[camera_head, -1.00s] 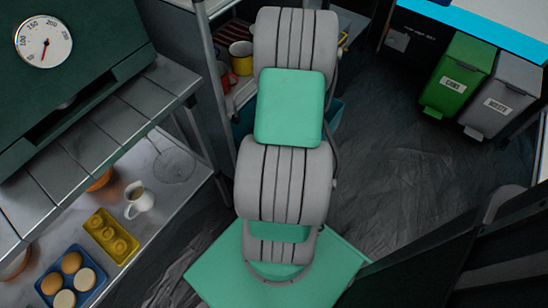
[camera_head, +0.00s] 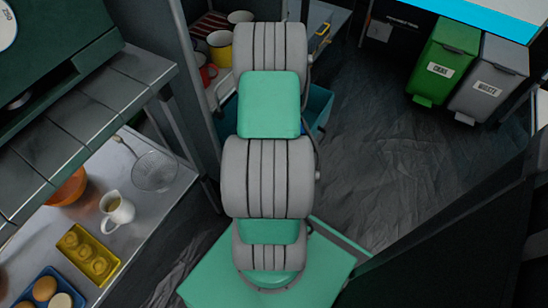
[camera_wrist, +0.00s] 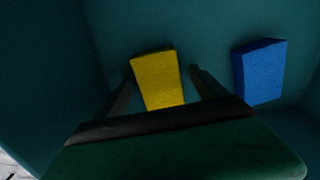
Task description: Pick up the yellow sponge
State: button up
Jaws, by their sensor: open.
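The yellow sponge (camera_wrist: 158,79) lies in a dark teal bin (camera_wrist: 215,25) in the wrist view. My gripper (camera_wrist: 162,76) is open, with one finger on each side of the yellow sponge. The fingers look apart from it, with a small gap at each side; how deep they reach is hard to tell. In the head view the teal bin (camera_head: 319,104) shows partly behind my arm, by the shelf. My arm hides my gripper and the sponge there.
A blue sponge (camera_wrist: 259,71) lies to the right in the same bin. The bin's walls stand close around. A metal shelf with mugs (camera_head: 220,47) is at the left of my arm. A counter with a white jug (camera_head: 117,209) is farther left. Dark floor (camera_head: 375,180) lies open at right.

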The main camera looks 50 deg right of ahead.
jog(key=shift+c, duration=0.3)
jog(key=c, duration=1.3)
notch_tip(320, 180, up, 10)
jog(key=p, duration=0.4)
jog(key=shift+c, duration=0.2)
